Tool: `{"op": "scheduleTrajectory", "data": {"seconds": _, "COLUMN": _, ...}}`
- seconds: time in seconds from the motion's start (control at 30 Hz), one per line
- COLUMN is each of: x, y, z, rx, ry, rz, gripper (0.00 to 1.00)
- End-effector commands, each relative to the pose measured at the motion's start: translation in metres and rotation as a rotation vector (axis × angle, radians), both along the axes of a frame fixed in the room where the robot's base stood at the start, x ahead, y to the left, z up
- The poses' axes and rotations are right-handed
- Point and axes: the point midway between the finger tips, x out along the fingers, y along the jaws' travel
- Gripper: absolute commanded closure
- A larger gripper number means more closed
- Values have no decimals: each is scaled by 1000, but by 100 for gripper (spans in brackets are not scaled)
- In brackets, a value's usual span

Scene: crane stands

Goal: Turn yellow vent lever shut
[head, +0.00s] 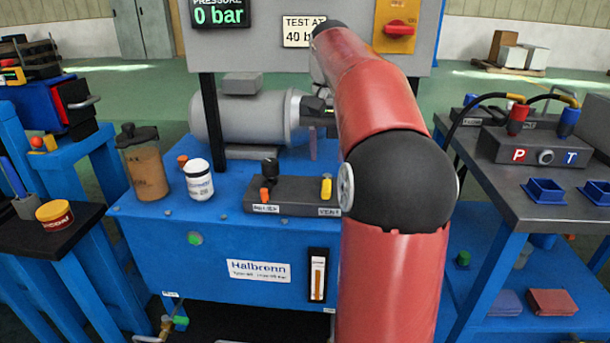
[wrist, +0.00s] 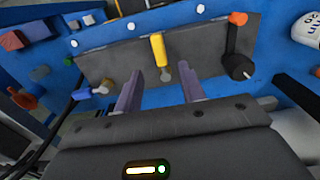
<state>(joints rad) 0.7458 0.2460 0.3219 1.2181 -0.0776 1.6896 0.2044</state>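The yellow vent lever (head: 326,187) stands at the right end of a dark valve block (head: 290,208), above a label reading VENT. In the wrist view the yellow lever (wrist: 158,48) is just beyond my gripper (wrist: 160,76), lined up with the gap between the two purple fingers. The fingers are apart and nothing is between them. In the head view my red arm hides most of the gripper; one purple finger shows behind the block. I cannot tell whether the fingers touch the block.
An orange lever with a black knob (wrist: 238,65) is on the same block. A white jar (head: 198,182) and a brown-filled container (head: 143,165) stand left on the blue tank top. A grey motor (head: 250,118) lies behind. The display (head: 219,13) reads 0 bar.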

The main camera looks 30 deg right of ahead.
Motion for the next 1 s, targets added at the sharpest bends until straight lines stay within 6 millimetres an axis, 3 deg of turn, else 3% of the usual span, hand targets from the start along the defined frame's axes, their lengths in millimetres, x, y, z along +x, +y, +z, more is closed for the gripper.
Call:
{"op": "scheduleTrajectory", "data": {"seconds": 0.5, "x": 0, "y": 0, "z": -70, "rx": 1, "ry": 1, "rz": -1, "gripper": 60}}
{"op": "scheduleTrajectory", "data": {"seconds": 0.87, "x": 0, "y": 0, "z": -76, "rx": -1, "ry": -1, "rz": -1, "gripper": 60}}
{"op": "scheduleTrajectory", "data": {"seconds": 1.0, "x": 0, "y": 0, "z": -76, "rx": -1, "ry": -1, "rz": 0, "gripper": 77}}
